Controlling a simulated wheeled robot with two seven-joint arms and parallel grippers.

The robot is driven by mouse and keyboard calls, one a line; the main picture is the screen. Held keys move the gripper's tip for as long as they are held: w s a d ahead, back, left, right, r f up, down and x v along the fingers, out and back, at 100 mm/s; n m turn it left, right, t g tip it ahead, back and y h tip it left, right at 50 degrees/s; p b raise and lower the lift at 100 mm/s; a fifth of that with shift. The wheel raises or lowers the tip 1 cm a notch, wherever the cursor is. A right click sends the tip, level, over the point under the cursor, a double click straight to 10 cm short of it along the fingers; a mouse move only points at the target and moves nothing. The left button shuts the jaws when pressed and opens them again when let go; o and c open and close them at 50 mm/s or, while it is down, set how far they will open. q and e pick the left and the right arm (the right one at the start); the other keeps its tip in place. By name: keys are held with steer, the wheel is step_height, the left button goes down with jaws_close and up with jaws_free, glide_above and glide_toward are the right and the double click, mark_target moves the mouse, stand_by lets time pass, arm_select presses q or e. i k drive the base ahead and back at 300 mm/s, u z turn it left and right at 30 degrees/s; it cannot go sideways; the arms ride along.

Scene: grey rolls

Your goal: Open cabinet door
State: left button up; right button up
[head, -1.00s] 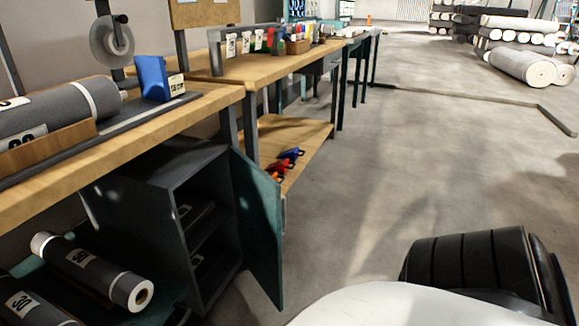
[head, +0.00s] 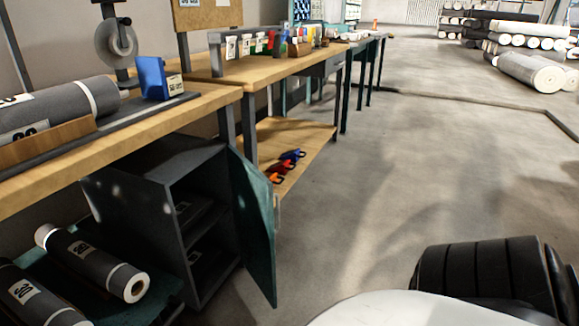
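A dark cabinet (head: 158,226) stands under the wooden workbench at the left in the head view. Its teal door (head: 256,228) stands open, swung out toward the right, with its free edge over the floor. Shelves (head: 200,222) with dark items that I cannot make out show inside. A thin handle shows at the door's outer edge. Neither of my grippers is in view. A black, ribbed part of my own body and a white part show at the bottom right, apart from the door.
The workbench (head: 150,128) holds a grey roll (head: 60,108) and a blue box (head: 152,78). More rolls (head: 92,262) lie at the lower left. A second bench with a low shelf (head: 292,148) stands beyond. The floor (head: 400,170) on the right is clear.

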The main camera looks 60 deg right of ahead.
mark_target(253, 194)
steer(key=k, duration=1.1)
steer(key=z, duration=0.95)
steer(key=i, duration=1.65)
steer(key=u, duration=0.4)
